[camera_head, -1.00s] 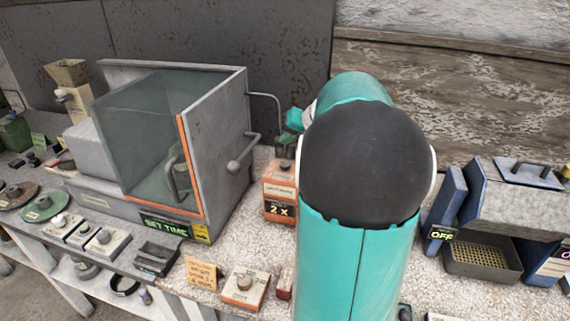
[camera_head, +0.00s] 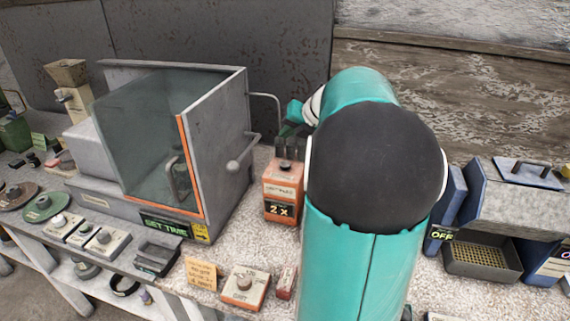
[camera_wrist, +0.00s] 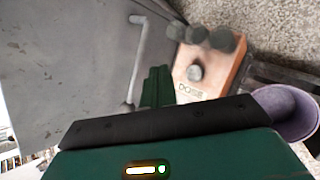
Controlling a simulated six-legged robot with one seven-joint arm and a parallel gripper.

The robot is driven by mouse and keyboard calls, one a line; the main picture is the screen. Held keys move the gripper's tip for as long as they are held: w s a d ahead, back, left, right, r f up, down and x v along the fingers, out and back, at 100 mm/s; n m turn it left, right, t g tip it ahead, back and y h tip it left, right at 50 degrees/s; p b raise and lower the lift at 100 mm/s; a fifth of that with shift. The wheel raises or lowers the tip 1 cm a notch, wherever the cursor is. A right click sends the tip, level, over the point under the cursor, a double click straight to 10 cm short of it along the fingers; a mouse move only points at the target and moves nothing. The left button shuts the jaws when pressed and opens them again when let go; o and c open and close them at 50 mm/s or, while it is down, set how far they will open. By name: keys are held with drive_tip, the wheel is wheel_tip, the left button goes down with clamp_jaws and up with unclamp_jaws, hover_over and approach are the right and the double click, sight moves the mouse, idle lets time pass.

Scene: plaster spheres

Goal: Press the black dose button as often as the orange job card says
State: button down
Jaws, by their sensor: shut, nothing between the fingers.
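The dose box (camera_head: 281,190) is orange and white and stands right of the glass-fronted machine, with a lit "2 X" on its front. Its round dose button (camera_head: 285,165) is dark in the head view; in the wrist view the button (camera_wrist: 195,73) looks grey above the word DOSE. My gripper (camera_wrist: 158,72) is shut and empty, its green fingers left of the button in the wrist view. In the head view my gripper (camera_head: 289,131) is partly hidden, just behind and above the box; contact is not visible. The orange job card (camera_head: 201,273) stands at the front edge; its writing is too small to read surely.
The glass-fronted machine (camera_head: 222,145) and its side handle stand close left of the dose box. Another orange-white button box (camera_head: 244,288) is at the front edge. A purple cup (camera_wrist: 285,112) is at the right in the wrist view. Speckled bench top lies between them.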

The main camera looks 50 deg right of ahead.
sight(288, 165)
wheel_tip(288, 165, up, 2)
drive_tip(key=shift+f, duration=0.15)
idle(0.4)
drive_tip(key=shift+f, duration=4.3)
drive_tip(key=shift+f, duration=0.1)
drive_tip(key=shift+f, duration=0.3)
drive_tip(key=shift+f, duration=0.55)
drive_tip(key=shift+r, duration=1)
